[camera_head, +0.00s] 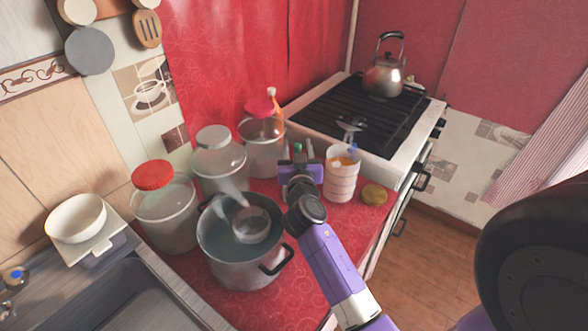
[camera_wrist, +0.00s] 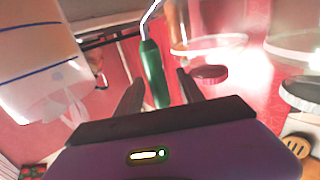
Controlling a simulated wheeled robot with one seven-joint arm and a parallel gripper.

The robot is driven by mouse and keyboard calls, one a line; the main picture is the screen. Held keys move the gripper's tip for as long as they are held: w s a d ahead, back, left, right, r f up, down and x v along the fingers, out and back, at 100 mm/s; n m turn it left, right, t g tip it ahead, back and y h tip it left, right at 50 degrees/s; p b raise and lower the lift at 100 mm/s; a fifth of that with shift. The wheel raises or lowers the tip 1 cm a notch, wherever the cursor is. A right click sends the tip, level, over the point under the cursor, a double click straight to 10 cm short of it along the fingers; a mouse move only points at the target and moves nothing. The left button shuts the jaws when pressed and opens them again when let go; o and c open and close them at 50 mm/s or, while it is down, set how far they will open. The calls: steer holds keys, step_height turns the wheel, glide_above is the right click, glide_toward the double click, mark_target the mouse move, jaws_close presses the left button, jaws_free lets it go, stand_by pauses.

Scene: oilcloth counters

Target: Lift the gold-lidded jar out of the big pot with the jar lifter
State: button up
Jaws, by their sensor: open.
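The big grey pot (camera_head: 236,276) stands on the red counter with water in it. A round greyish shape (camera_head: 250,225) shows inside the pot, partly veiled by steam; I cannot tell a gold lid on it. My gripper (camera_head: 297,156) is beyond the pot, left of a white crock. In the wrist view my gripper (camera_wrist: 158,95) is open, with a green handle (camera_wrist: 154,75) between its dark fingers. A bent metal rod (camera_wrist: 148,18) extends from that handle. This may be the jar lifter; its far end is out of view. The green also shows in the head view (camera_head: 297,147).
The striped crock (camera_head: 341,184) holds utensils and stands close right of my gripper. Several lidded jars, one red-lidded (camera_head: 153,175), line the wall. A gold-brown round object (camera_head: 374,194) lies by the stove (camera_head: 398,171). A sink (camera_head: 170,295) is at front left.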

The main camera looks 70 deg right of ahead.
steer(key=shift+w+d, duration=0.35)
steer(key=shift+d, duration=0.3)
steer(key=shift+c, duration=0.5)
jaws_close()
stand_by(0.5)
